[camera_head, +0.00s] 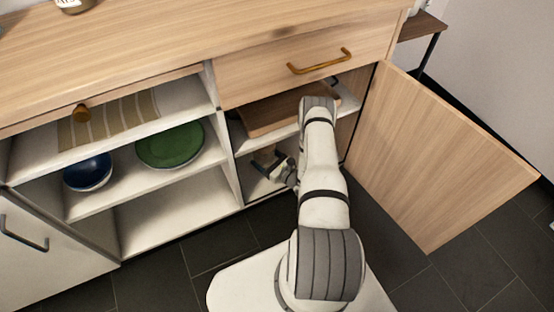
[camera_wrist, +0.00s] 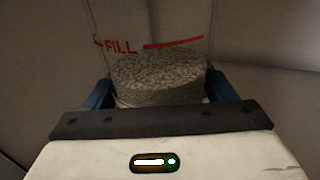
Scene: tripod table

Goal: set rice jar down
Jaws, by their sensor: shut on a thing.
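The rice jar (camera_wrist: 158,75) is between the two blue fingers of my gripper (camera_wrist: 160,90) in the wrist view. Its speckled, grainy contents form a short rounded mass. A red FILL mark with a line shows just above the grains; the jar's clear wall is hard to make out. In the head view my gripper (camera_head: 268,163) reaches into the lower right compartment of the cabinet (camera_head: 226,125), low and close to its floor. I cannot clearly pick out the jar there, nor tell whether its base touches the floor.
The cabinet door (camera_head: 440,155) stands open on the right. A wooden board (camera_head: 270,115) lies on the shelf above my gripper. A blue bowl (camera_head: 88,172) and green plate (camera_head: 170,146) stand on the left shelves. A labelled jar (camera_head: 75,4) is on the countertop (camera_head: 170,40).

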